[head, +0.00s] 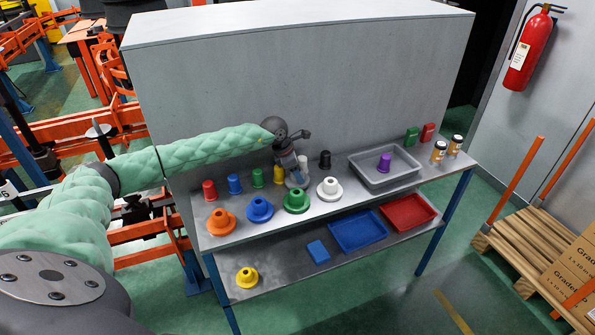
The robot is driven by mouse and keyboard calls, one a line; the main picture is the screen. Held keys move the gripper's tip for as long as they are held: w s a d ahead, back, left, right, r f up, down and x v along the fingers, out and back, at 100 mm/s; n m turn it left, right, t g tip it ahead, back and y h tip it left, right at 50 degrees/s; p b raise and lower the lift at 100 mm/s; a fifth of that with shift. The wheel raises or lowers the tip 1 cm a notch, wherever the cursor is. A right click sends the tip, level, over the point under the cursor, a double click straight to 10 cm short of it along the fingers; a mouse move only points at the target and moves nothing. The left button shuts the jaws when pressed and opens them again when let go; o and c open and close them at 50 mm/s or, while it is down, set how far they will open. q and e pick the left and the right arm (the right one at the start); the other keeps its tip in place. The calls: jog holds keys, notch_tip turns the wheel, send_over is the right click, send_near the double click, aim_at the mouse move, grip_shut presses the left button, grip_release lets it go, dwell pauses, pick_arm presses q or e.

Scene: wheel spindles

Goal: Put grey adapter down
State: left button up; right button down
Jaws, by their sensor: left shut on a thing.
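My left arm reaches across from the left to the upper shelf of the table. My left gripper (292,168) points down over the row of upright spindles at the back of the shelf, between the yellow spindle (279,174) and the black one (325,160). It is shut on a small greyish piece, the grey adapter (296,180), which is mostly hidden by the fingers. I cannot tell whether the piece touches the shelf. A white spindle (303,163) shows right beside the gripper. My right gripper is not in view.
Red (209,190), blue (234,184) and green (257,177) spindles stand left of the gripper. Orange (221,222), blue (260,209), green (296,200) and white (329,189) flanged pieces stand in front. A grey tray (408,177) holds a purple piece (384,162). A tall panel (300,80) rises behind.

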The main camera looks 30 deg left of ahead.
pick_arm(q)
jog(key=shift+f, duration=0.35)
jog(key=shift+f, duration=0.1)
jog(key=o, duration=0.7)
jog(key=shift+o, duration=0.2)
